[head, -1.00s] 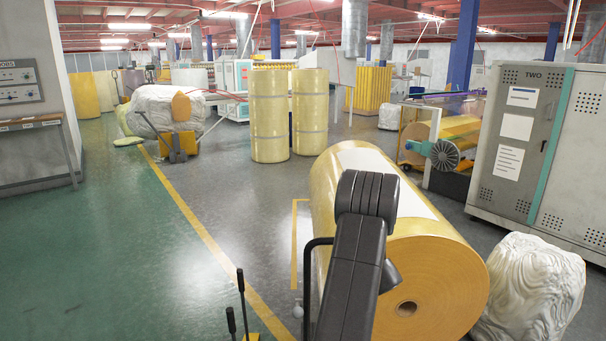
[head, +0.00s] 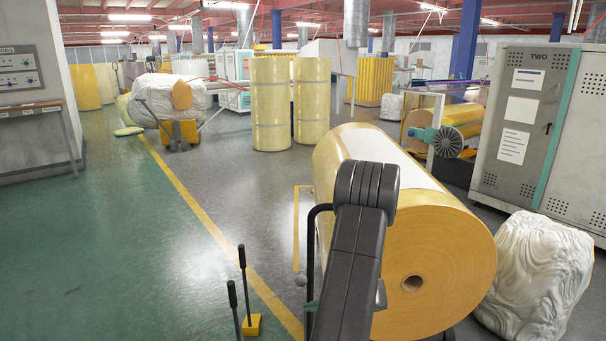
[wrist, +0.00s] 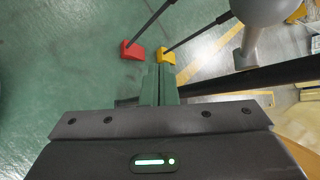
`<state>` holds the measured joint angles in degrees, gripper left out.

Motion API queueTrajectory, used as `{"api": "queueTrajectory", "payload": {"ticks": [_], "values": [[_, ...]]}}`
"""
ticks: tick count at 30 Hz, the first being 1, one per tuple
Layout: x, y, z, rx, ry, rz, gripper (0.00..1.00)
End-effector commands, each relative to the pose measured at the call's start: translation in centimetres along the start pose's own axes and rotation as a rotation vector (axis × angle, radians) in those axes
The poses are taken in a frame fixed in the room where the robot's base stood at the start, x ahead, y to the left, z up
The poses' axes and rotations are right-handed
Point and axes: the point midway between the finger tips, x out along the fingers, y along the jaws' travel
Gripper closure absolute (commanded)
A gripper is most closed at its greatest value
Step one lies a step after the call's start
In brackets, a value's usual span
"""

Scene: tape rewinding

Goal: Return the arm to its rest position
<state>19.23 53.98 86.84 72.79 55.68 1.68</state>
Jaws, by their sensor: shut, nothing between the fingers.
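My gripper shows in the wrist view (wrist: 158,84), its two green fingers closed together with nothing between them. It points down over the green floor, with the bases of two levers close to its fingertips in the picture. My dark arm (head: 360,240) rises in front of the big yellow roll (head: 430,245) in the head view and hides part of it. The gripper itself is mostly hidden behind the arm there.
A black lever with a yellow base (head: 251,325) and a red-based lever (wrist: 132,50) stand near my arm. A white wrapped bundle (head: 535,275) lies right of the roll, beside a grey cabinet (head: 520,125). Green floor (head: 110,250) on the left is clear.

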Motion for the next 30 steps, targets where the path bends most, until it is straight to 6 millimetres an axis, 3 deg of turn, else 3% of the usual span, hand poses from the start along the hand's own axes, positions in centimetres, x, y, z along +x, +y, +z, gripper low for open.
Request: {"api": "queueTrajectory", "payload": {"ticks": [18, 30], "values": [[2.2, 0.8, -2.1, -0.166, 0.0, -0.179, 1.0], [2.8, -0.1, -4.2, -0.187, 0.0, -0.202, 1.0]]}}
